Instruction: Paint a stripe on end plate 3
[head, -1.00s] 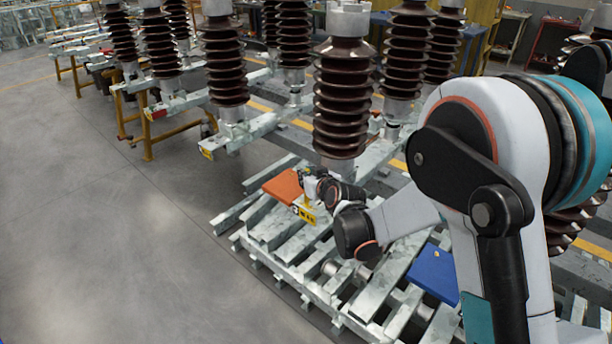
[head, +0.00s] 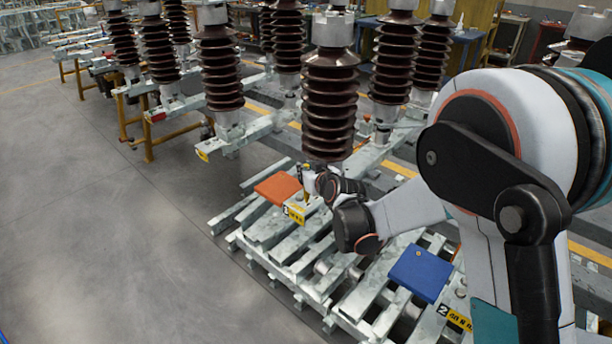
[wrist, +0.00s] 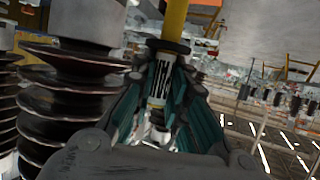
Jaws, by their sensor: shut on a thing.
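My gripper (head: 309,180) is shut on a marker-like tool (wrist: 160,80), which has a pale body with dark bands and a yellow end. In the wrist view its teal fingers close around the tool from both sides. In the head view the tool's yellow part (head: 306,194) points down. It is just above and right of a yellow label (head: 295,213) on the end of a pale metal beam, which I take for end plate 3; its numeral is small. Whether the tip touches metal cannot be told. No stripe can be made out.
An orange-red panel (head: 278,188) lies behind the label. A blue panel (head: 420,272) lies front right, near a yellow label marked 2 (head: 455,318). A tall brown ribbed insulator (head: 329,105) stands close behind my gripper. The floor (head: 110,240) at left is clear.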

